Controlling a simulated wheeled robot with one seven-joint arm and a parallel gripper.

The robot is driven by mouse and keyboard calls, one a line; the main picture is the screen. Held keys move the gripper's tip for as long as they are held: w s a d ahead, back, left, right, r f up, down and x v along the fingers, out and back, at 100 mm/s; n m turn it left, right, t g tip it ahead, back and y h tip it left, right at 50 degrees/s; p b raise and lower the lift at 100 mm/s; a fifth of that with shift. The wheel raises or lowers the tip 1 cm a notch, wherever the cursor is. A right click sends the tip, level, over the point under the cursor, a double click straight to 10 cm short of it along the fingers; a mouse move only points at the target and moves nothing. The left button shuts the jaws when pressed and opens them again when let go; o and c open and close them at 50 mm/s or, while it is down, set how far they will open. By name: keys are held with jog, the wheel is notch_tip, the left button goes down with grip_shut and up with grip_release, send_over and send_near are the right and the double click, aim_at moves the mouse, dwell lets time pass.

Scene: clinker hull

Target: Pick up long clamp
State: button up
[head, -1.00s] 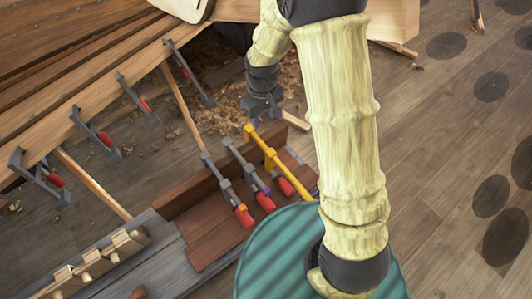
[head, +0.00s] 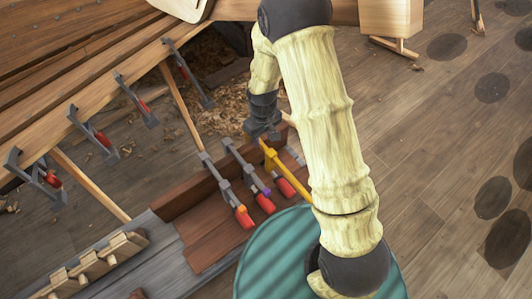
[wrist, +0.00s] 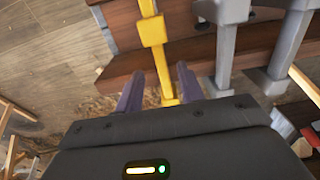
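In the wrist view the yellow bar (wrist: 154,33) runs between the two dark fingers of my gripper (wrist: 158,72). The fingers are apart, with a gap showing on each side of the bar. Two grey clamps with red handles, one left (head: 224,185) and one middle (head: 243,168), lie beside it.
The tray (head: 195,232) stands on a grey bench (head: 165,262). A teal round surface (head: 275,250) is close in front. Several clamps (head: 137,100) hang on the hull plank at left. A wooden rack (head: 100,262) is at lower left. Floor at right is mostly clear.

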aim_at(262, 144)
notch_tip(262, 144, down, 5)
jog(key=shift+a+f+b, duration=0.1)
jog(key=shift+b, duration=0.25)
dwell(0.3)
grip_shut()
jog(key=shift+w, duration=0.1)
dwell(1.2)
